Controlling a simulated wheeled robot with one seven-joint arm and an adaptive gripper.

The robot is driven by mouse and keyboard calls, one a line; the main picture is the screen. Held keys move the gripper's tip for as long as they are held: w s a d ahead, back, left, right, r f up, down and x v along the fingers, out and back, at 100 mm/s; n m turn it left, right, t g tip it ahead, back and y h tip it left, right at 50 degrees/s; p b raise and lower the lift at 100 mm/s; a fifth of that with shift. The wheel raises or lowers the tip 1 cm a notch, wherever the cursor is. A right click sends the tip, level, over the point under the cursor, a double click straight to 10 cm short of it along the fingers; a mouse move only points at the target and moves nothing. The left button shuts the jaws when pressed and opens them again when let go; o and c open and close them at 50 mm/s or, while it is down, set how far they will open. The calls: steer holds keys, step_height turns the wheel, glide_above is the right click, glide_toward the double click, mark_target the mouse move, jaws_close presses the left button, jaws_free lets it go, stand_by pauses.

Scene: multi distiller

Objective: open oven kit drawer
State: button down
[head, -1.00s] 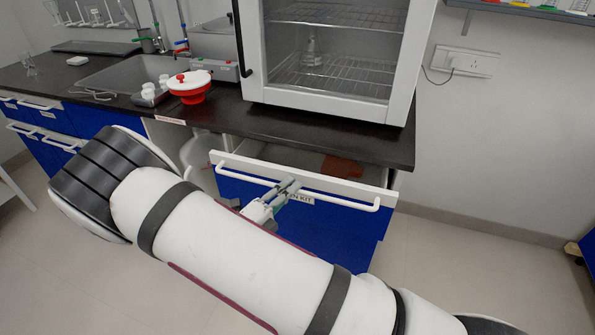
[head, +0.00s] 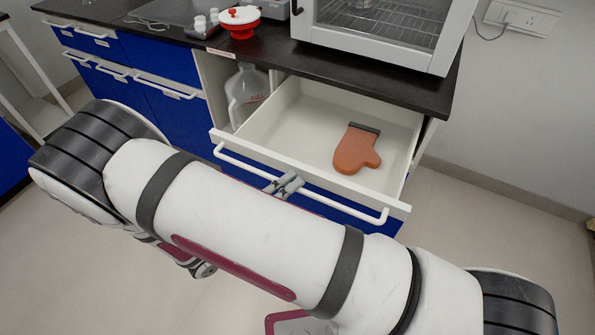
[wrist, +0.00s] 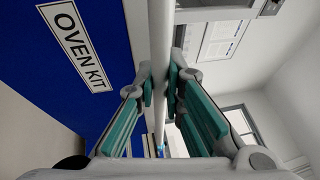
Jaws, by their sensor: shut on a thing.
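The oven kit drawer (head: 280,133) is pulled well out under the bench, and its white inside shows in the head view. An orange oven mitt (head: 356,151) with a dark cuff lies in it. My gripper (head: 284,184) is at the middle of the drawer's white bar handle (head: 340,203). In the wrist view the fingers (wrist: 159,88) are shut around the handle bar (wrist: 161,40). The "OVEN KIT" label (wrist: 75,45) shows on the blue drawer front beside them. My arm hides much of the drawer front in the head view.
A glass-fronted oven (head: 380,30) stands on the dark bench top (head: 290,60) above the drawer. A white jug (head: 247,92) sits in the open bay left of the drawer. Blue cabinets (head: 160,60) are further left. The floor at right is clear.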

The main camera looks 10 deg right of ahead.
steer(key=shift+s+a+f, duration=0.1)
steer(key=shift+s+a, duration=0.2)
steer(key=shift+s, duration=0.05)
steer(key=c, duration=1.7)
jaws_free()
steer(key=shift+o, duration=0.2)
steer(key=v, duration=1.2)
